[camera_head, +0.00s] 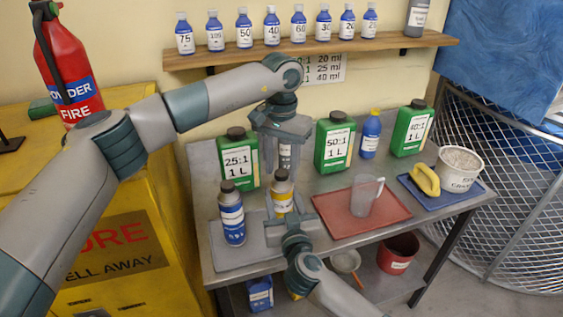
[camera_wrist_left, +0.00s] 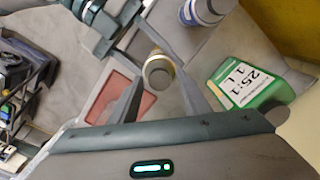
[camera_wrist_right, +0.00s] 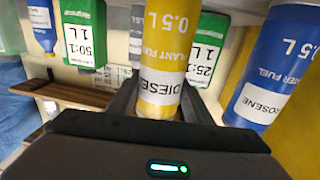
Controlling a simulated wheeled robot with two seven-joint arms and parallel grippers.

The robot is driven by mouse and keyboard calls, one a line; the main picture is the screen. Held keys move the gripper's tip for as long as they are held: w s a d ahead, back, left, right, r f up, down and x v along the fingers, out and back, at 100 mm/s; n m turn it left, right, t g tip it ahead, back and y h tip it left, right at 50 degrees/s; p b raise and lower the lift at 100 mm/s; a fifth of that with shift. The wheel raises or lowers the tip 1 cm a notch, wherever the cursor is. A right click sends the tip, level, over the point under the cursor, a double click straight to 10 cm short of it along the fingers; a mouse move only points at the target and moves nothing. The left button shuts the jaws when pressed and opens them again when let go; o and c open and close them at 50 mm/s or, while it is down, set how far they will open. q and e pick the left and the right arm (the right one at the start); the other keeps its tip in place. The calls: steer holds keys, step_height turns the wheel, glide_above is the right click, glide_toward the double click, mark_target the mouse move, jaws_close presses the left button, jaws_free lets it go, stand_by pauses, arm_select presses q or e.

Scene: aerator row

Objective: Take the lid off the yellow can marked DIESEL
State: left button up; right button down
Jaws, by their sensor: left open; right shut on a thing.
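The yellow can marked DIESEL (camera_wrist_right: 163,70) fills the middle of the right wrist view; in the head view it (camera_head: 283,198) stands upright over the grey mat. Its round lid (camera_head: 281,175) is on top and also shows in the left wrist view (camera_wrist_left: 158,70). My right gripper (camera_wrist_right: 160,103) is shut on the can's body from the front. My left gripper (camera_head: 284,160) is open above the lid, pointing down. In the left wrist view its fingers (camera_wrist_left: 160,95) are apart on either side of the lid's line, with no contact visible.
A blue can marked KEROSENE (camera_head: 232,215) stands close left of the yellow can. A green 25:1 canister (camera_head: 238,158) stands behind. A red tray (camera_head: 335,212) with a clear jug (camera_head: 362,194) lies to the right. A blue tray (camera_head: 470,200) is further right.

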arm_select(q)
jaws_close()
